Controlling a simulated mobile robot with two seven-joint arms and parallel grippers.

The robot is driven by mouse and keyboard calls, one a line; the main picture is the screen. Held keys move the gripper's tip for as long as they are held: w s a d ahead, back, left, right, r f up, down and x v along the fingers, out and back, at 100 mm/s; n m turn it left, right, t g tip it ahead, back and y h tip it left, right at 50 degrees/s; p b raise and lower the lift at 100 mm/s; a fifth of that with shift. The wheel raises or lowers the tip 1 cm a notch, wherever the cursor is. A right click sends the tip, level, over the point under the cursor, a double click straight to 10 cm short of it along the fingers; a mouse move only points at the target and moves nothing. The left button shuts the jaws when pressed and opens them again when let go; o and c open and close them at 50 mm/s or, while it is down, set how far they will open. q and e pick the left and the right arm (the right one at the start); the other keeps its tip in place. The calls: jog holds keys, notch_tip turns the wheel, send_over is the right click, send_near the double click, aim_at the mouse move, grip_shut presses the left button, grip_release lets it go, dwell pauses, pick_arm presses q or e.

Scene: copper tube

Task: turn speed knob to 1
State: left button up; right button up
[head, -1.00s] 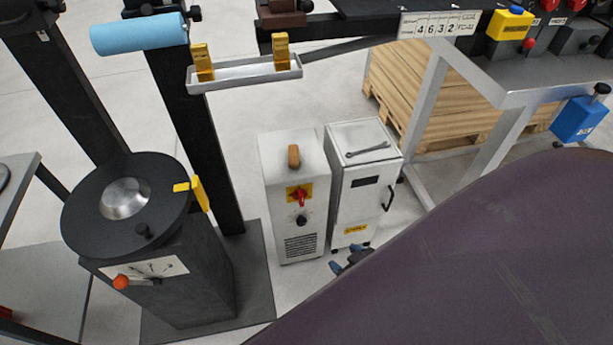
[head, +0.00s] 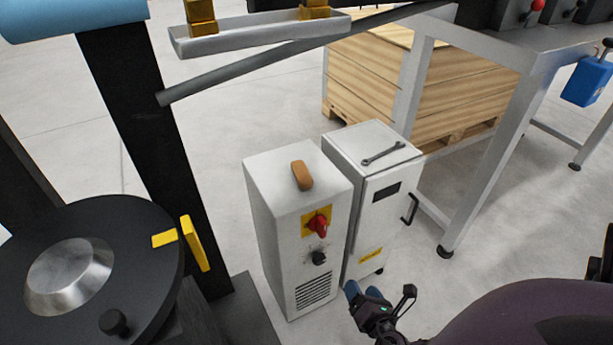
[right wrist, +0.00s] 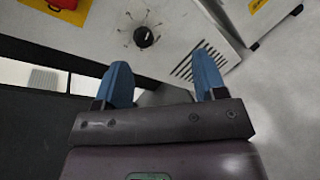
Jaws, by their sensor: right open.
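The black speed knob (head: 319,257) sits on the front of a white cabinet (head: 290,235), below a red switch (head: 318,224) on a yellow plate. In the right wrist view the knob (right wrist: 144,37) shows with a ring of dial marks around it; the marks are too small to read. My right gripper (head: 366,290) is low and to the right of the knob in the head view. In the right wrist view its blue fingers (right wrist: 165,80) are apart with nothing between them, and the knob lies beyond the fingertips. My left gripper is not in view.
A second white cabinet (head: 375,215) with a wrench (head: 384,153) on top stands close to the right. A black round turntable (head: 85,265) with a yellow bracket is at left. A metal frame (head: 480,165) and wooden crate (head: 440,90) stand behind.

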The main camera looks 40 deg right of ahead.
aim_at(321, 262)
jog(key=w+f+n+t+b, duration=0.1)
jog(key=w+n+b, duration=0.1)
jog(key=w+n, duration=0.1)
jog(key=w+f+n+t+y+b, duration=0.1)
jog(key=w+f+n+b, duration=0.1)
jog(key=w, duration=0.4)
jog(key=w+f+n+t+y+b, duration=0.1)
jog(key=w+f+n+t+b, duration=0.1)
jog(key=w, duration=0.3)
jog(key=shift+d+f+n, duration=0.1)
jog(key=shift+d+n, duration=0.1)
jog(key=shift+n, duration=0.7)
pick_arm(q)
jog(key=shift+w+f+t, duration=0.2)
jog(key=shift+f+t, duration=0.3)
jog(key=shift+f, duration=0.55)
pick_arm(e)
jog(key=shift+w+d, duration=0.2)
jog(key=shift+w, duration=0.5)
jog(key=shift+c, duration=0.2)
jog(key=c, duration=0.9)
